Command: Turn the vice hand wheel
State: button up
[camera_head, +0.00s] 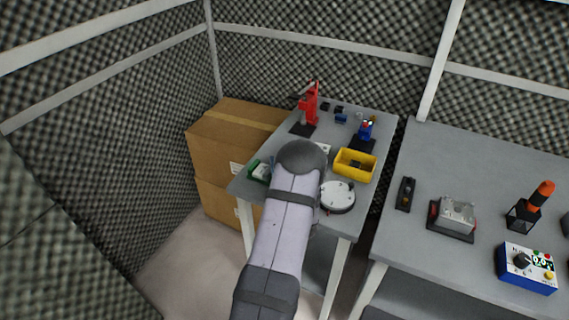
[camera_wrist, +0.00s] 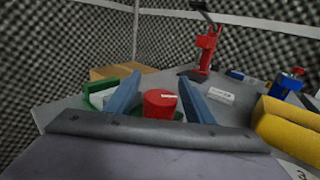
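A small blue vice-like device (camera_head: 366,131) with a red part on top stands on a dark base at the back right of the left table. It also shows at the right edge of the wrist view (camera_wrist: 287,84), partly hidden by a yellow bin. I cannot make out its hand wheel clearly. My gripper (camera_wrist: 161,80) is open, its two blue-grey fingers wide apart, low over the table and left of the device. A red cylinder (camera_wrist: 160,103) shows between the fingers; I cannot tell whether they touch it. In the head view my arm hides the gripper.
The yellow bin (camera_head: 353,172) stands in front of the blue device. A red press (camera_head: 310,104) stands at the back, a round white plate (camera_head: 338,198) in front. A green-and-white item (camera_head: 257,171) lies left. Cardboard boxes (camera_head: 232,131) adjoin the table; a second table (camera_head: 445,165) is right.

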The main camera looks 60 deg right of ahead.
jog(key=shift+s, duration=0.1)
jog(key=shift+s+a+f, duration=0.1)
jog(key=shift+s+a, duration=0.25)
jog(key=shift+a, duration=0.1)
jog(key=shift+b+v, duration=0.95)
jog(key=shift+v, duration=2.1)
